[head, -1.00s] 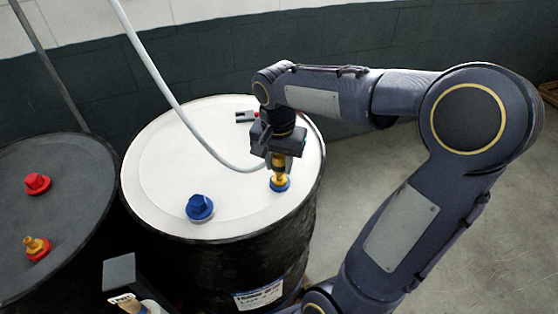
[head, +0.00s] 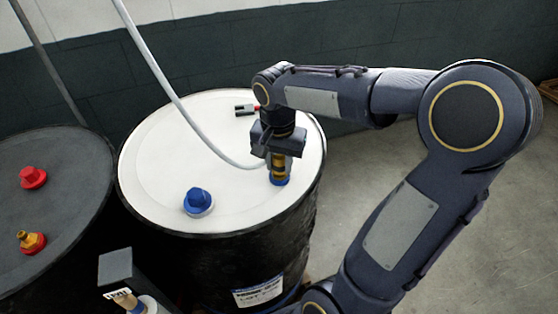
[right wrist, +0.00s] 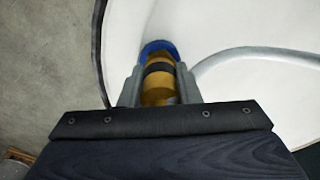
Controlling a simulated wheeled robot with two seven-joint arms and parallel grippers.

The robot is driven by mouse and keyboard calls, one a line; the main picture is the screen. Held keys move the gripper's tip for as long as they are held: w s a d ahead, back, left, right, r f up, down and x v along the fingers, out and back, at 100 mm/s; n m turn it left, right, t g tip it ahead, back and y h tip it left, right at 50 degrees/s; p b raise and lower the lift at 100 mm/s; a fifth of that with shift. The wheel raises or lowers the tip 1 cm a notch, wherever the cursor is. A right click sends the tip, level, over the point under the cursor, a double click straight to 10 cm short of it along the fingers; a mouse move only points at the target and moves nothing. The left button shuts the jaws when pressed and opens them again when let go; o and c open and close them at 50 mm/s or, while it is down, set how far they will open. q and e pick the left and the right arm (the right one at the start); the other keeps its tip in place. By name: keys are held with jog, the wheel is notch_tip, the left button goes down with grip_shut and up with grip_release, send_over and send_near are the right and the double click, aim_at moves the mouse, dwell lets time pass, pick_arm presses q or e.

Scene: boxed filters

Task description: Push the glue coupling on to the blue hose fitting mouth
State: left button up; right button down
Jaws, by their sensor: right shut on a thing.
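My right gripper (head: 278,157) points down over the white drum lid. It is shut on the brass-coloured glue coupling (head: 278,166), which has a dark band. The coupling is upright over the blue hose fitting (head: 280,181) near the lid's right edge. Its lower end hides the fitting's mouth; only the blue base shows, and I cannot tell how deep it sits. In the right wrist view, the coupling (right wrist: 158,83) is between the fingers, with the blue fitting (right wrist: 157,47) at its far end. My left gripper is not recognisable in view.
A pale hose (head: 185,112) runs down to the gripper area. A blue cap (head: 197,201) stands on the white lid (head: 160,170). The dark drum (head: 65,185) at left carries a red cap (head: 32,176) and a red-based brass fitting (head: 31,241). A dark block (head: 114,267) is at lower left.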

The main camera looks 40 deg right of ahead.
aim_at(279, 157)
jog(key=shift+f+b, duration=0.3)
jog(key=shift+f, duration=0.2)
jog(key=c, duration=1)
grip_release()
jog(key=r, duration=0.8)
jog(key=shift+s+a, duration=0.15)
jog(key=shift+a, duration=0.05)
jog(key=shift+s+f, duration=0.1)
